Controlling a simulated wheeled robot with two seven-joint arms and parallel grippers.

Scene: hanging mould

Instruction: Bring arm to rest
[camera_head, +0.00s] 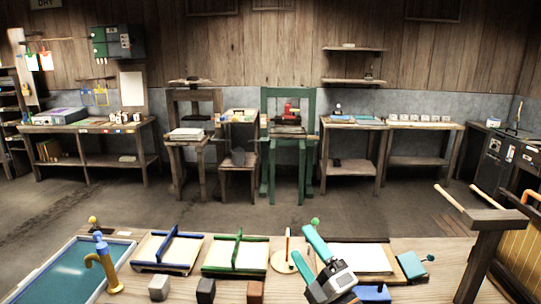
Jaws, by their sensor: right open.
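My right gripper (302,240) reaches in from the bottom edge, right of centre, over the near bench (225,288). Its two teal fingers point up and to the left. They are spread apart, with nothing visible between them. The grey gripper body partly covers a white sheet on a board (362,258) and a blue block (374,293). My left gripper is not in view.
A blue-barred frame (168,250) and a green-barred frame (236,256) lie left of the gripper. A water basin (70,268) with a brass tap (104,268) is at far left. Small blocks line the front. A wooden post (484,255) stands at right.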

